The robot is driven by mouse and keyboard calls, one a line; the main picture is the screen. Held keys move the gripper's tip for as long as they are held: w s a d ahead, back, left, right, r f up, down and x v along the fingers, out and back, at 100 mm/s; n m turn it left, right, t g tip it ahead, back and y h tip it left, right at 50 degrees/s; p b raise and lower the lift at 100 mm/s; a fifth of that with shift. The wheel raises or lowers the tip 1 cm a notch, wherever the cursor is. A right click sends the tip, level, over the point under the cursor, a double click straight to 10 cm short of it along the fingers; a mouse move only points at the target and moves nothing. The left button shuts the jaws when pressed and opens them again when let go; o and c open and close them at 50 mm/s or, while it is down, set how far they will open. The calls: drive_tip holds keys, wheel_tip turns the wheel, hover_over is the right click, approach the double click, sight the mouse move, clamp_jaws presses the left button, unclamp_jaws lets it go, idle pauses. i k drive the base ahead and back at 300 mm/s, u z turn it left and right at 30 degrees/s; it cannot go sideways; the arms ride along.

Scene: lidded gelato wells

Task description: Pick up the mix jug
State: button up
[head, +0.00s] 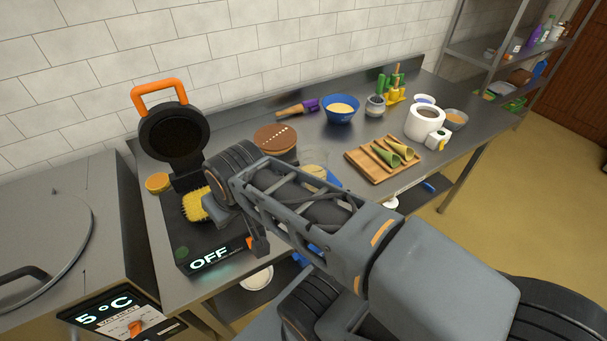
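What looks like the mix jug (316,162) stands on the steel counter behind my arm. Only a pale, see-through upper part with beige contents shows, with a bit of blue at its right side. My arm hides the rest, so I cannot make out its handle. My gripper (232,215) hangs at the far end of my arm, left of the jug and over the waffle iron's base. Its fingers are dark and partly hidden, and I cannot see whether they are open or shut.
The open waffle iron (174,136) with its orange handle stands left, a yellow bristly item (195,206) at its base. A brown-lidded tub (275,139), a blue bowl (340,110), a wooden cone board (372,166) and a white mug (425,121) stand further along the counter (240,112).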

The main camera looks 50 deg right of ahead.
sight(313, 159)
drive_tip(key=z, duration=0.05)
drive_tip(key=k, duration=0.4)
drive_tip(key=z, duration=1.4)
drive_tip(key=i, duration=0.3)
drive_tip(key=u, duration=0.45)
drive_tip(key=k, duration=0.55)
drive_tip(key=z, duration=0.5)
drive_tip(key=i, duration=0.65)
drive_tip(key=u, duration=1.4)
